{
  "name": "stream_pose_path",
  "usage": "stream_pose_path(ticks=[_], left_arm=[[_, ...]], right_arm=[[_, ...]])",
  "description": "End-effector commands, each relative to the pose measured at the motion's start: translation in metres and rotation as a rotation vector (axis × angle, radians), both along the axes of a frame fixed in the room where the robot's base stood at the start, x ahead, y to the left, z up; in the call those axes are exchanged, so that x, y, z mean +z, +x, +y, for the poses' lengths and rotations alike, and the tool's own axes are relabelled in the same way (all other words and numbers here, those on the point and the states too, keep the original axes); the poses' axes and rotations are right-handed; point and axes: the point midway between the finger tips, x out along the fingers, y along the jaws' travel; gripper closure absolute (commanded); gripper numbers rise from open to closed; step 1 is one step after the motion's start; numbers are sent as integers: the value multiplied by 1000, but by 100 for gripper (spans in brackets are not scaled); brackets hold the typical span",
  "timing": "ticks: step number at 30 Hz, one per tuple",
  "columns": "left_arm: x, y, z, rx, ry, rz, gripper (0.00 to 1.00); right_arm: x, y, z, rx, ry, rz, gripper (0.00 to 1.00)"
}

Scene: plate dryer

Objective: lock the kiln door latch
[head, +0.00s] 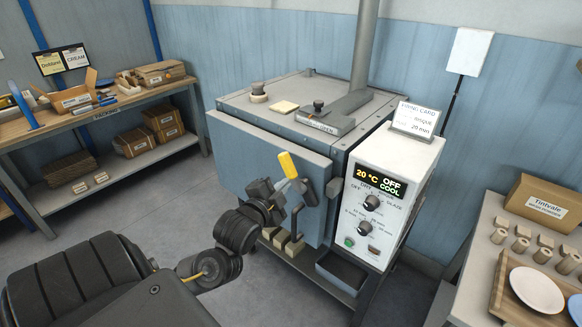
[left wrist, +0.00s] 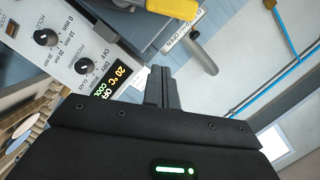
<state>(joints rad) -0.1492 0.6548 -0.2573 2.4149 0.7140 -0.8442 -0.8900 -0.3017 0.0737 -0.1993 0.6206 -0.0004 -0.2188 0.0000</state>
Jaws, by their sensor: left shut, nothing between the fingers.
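The kiln (head: 290,95) is a grey box, and its blue-grey door (head: 232,150) covers the front. The latch handle has a yellow grip (head: 287,164) and points up and slightly left from a dark bracket on the right part of the door. I cannot tell whether the door sits fully flush. My left gripper (head: 281,187) is shut and empty, just below the yellow grip; contact with the handle cannot be told. In the left wrist view the shut fingers (left wrist: 161,88) point toward the kiln, with the yellow grip (left wrist: 176,8) beyond them. My right gripper is not in view.
A white control box (head: 385,190) reading 20 °C, OFF and COOL stands right of the door. Its knobs (head: 371,202) face forward. A packing bench (head: 110,110) stands at left and a table with plates (head: 537,290) at right. Floor left of the kiln is clear.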

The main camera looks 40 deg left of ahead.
Motion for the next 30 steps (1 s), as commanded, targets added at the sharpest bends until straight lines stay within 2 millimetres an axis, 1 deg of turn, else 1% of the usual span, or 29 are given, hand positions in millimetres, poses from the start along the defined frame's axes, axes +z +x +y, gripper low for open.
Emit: stream_pose_path(ticks=[7, 11, 14, 17, 24, 27, 30], left_arm=[[-1, 0, 0, 0, 0, 0, 100], [-1, 6, 1, 1, 1, 1, 100], [-1, 18, 4, 1, 3, 0, 100], [-2, 35, 9, 2, 4, 0, 100], [-7, 84, 21, 4, 2, -1, 100], [-10, 101, 25, 3, 1, 1, 100], [-21, 96, 40, 2, 4, 6, 100]], right_arm=[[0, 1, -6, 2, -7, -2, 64], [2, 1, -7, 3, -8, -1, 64], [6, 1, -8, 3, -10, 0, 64], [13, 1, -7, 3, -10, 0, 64], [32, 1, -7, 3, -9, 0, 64], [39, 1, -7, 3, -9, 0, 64], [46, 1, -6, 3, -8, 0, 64]])
